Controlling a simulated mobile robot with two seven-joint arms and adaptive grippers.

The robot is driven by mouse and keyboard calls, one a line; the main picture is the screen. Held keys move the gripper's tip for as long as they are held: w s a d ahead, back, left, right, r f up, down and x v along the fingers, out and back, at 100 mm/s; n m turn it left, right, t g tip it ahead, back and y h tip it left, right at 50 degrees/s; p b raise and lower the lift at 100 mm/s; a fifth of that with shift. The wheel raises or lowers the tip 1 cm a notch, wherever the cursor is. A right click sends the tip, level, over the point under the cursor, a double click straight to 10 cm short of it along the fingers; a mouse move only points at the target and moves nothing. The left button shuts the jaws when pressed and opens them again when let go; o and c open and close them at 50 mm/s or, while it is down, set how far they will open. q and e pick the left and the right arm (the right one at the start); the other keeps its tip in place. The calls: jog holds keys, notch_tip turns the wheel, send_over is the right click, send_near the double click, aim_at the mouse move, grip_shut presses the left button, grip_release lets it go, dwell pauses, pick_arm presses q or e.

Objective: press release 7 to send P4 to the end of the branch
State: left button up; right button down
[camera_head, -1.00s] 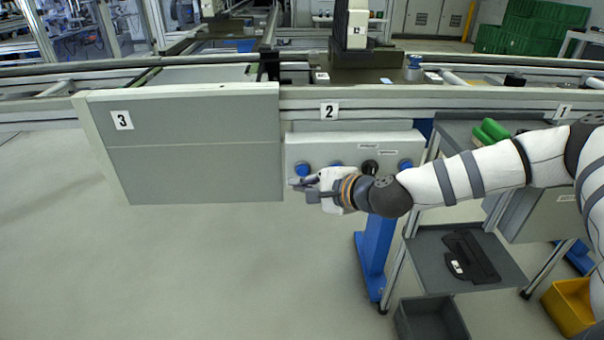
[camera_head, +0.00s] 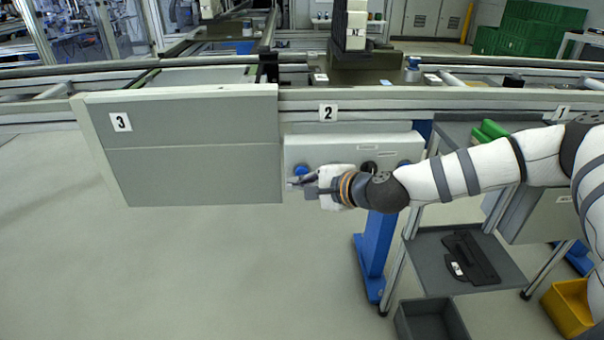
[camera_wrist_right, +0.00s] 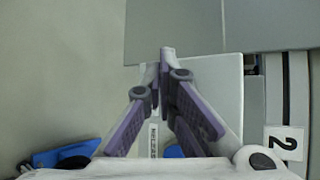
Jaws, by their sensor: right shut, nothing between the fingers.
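A grey control box (camera_head: 352,142) hangs under the rail at sign 2. Its front has a blue button (camera_head: 300,169) at the left, a dark round knob (camera_head: 369,166) and another blue button (camera_head: 405,163) at the right. Their labels are too small to read. My right gripper (camera_head: 294,183) is shut and empty in front of the box's left end, just below the left blue button; contact cannot be told. In the right wrist view the shut fingertips (camera_wrist_right: 161,72) lie over the grey box (camera_wrist_right: 215,85). A blue button (camera_wrist_right: 173,152) shows partly behind the fingers. I cannot identify P4.
A large grey panel marked 3 (camera_head: 190,165) hangs directly left of the box. The rail (camera_head: 420,100) runs above. A blue post (camera_head: 375,245) and a shelf cart (camera_head: 430,255) stand below and right. The floor at lower left is clear.

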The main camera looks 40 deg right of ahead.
jog(key=shift+w, duration=0.1)
dwell(0.6)
jog(key=shift+w+d, duration=0.2)
jog(key=shift+w, duration=0.05)
jog(key=shift+w+d, duration=0.3)
jog(key=shift+w, duration=0.1)
dwell(1.0)
jog(key=shift+s+a, duration=0.5)
jog(key=shift+s, duration=0.25)
jog(key=shift+s, duration=0.1)
